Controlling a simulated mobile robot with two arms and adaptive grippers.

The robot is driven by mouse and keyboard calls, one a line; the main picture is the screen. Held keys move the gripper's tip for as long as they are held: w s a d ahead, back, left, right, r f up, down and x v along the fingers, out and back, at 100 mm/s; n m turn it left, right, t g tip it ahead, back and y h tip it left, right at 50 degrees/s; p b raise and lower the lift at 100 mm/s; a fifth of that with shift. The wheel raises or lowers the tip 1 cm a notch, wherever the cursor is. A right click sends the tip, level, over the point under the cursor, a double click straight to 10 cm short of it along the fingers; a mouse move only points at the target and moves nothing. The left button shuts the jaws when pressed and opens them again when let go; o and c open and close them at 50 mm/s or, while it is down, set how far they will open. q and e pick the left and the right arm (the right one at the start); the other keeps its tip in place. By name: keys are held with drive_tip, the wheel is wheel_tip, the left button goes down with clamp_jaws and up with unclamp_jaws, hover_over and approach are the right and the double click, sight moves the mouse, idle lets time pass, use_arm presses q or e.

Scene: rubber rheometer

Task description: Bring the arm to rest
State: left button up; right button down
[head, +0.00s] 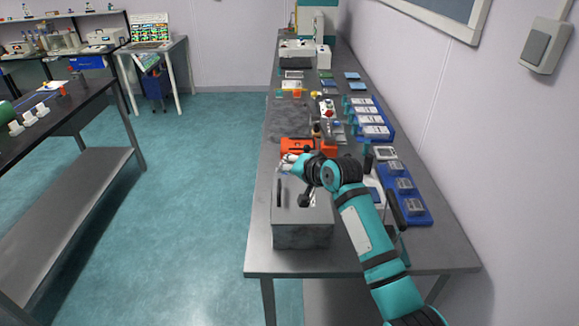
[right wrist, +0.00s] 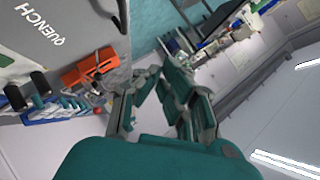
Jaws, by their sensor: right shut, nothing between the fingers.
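My right arm (head: 368,232) reaches in from the lower right of the head view, over the front part of the long bench. My right gripper (head: 287,161) is above the far edge of the grey metal box (head: 302,236), close to an orange object (head: 297,146). In the right wrist view the gripper (right wrist: 160,78) is shut with nothing between its fingers. That view also shows the grey box with the word QUENCH (right wrist: 62,25) and the orange object (right wrist: 90,68). My left gripper is not in view.
Blue trays (head: 408,203) with grey blocks line the bench's right side by the wall. Small items and a machine (head: 316,24) stand farther back. A dark side table (head: 60,120) is at the left. The teal floor (head: 200,170) between is clear.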

drive_tip(key=s+d+f+n+g+h, duration=0.1)
drive_tip(key=s+d+f+h, duration=0.1)
drive_tip(key=s+d+f, duration=0.6)
drive_tip(key=s+d+f+n+g+h, duration=0.1)
drive_tip(key=s+d+f+g, duration=0.1)
drive_tip(key=s+f, duration=0.75)
drive_tip(key=s+d+f+n+g+h, duration=0.1)
drive_tip(key=s+d, duration=0.3)
drive_tip(key=s, duration=0.5)
drive_tip(key=s+d+n+g+h, duration=0.1)
drive_tip(key=s+d+n+h, duration=0.15)
drive_tip(key=s, duration=0.65)
drive_tip(key=s+d+f+n+g, duration=0.15)
drive_tip(key=s+d, duration=0.25)
drive_tip(key=s, duration=0.6)
wheel_tip(320, 180, down, 29)
drive_tip(key=s+g+b, duration=0.2)
drive_tip(key=b, duration=0.2)
drive_tip(key=s+d+f+b, duration=0.2)
drive_tip(key=s+d+f, duration=0.1)
drive_tip(key=s+f, duration=1.3)
drive_tip(key=shift+d+f+g+h, duration=0.15)
drive_tip(key=shift+f+g+h, duration=0.2)
drive_tip(key=shift+f, duration=0.6)
